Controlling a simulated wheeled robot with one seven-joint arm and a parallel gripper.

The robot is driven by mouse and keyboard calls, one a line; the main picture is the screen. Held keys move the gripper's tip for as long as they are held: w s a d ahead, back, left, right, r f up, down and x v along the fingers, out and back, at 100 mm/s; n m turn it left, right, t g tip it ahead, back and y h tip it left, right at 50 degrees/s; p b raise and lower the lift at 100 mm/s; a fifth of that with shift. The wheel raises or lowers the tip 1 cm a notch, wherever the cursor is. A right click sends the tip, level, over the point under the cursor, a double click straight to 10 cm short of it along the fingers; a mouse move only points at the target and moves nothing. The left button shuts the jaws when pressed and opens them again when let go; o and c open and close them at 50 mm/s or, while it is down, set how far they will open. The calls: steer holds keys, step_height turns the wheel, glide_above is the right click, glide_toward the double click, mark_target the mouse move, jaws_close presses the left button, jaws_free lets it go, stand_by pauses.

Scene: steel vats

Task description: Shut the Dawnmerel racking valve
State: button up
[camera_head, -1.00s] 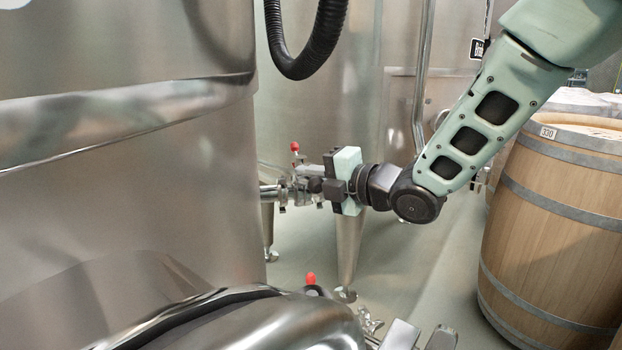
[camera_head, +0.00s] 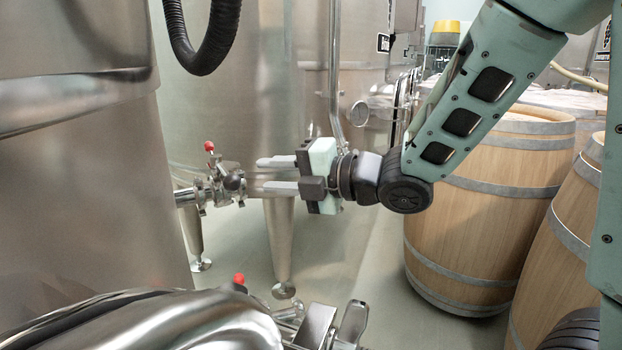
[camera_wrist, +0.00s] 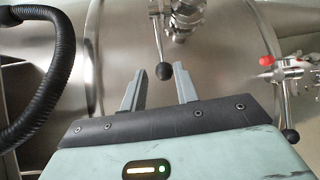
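A steel valve (camera_head: 212,187) sits on a pipe at the left vat, with a red knob (camera_head: 209,146) above and a black ball-ended lever (camera_head: 232,182) at its right side. No readable name shows on it. My gripper (camera_head: 262,174) is open and empty to the right of this lever, its two fingers pointing left, with a gap between. In the wrist view, the fingertips (camera_wrist: 160,73) stand apart, and a black lever ball (camera_wrist: 163,71) shows between them, ahead of the gripper. The valve body (camera_wrist: 180,20) is cut off at the top edge.
A second valve with a red knob (camera_wrist: 267,60) shows at right in the wrist view. In the head view, another red knob (camera_head: 239,279) and steel fittings stand low in front. A black hose (camera_head: 203,45) hangs above. Wooden barrels (camera_head: 478,230) stand right; floor (camera_head: 355,265) between is clear.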

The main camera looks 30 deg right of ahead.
steer(key=b+v, duration=0.6)
steer(key=shift+s+d, duration=0.2)
steer(key=shift+s, duration=0.05)
stand_by(0.5)
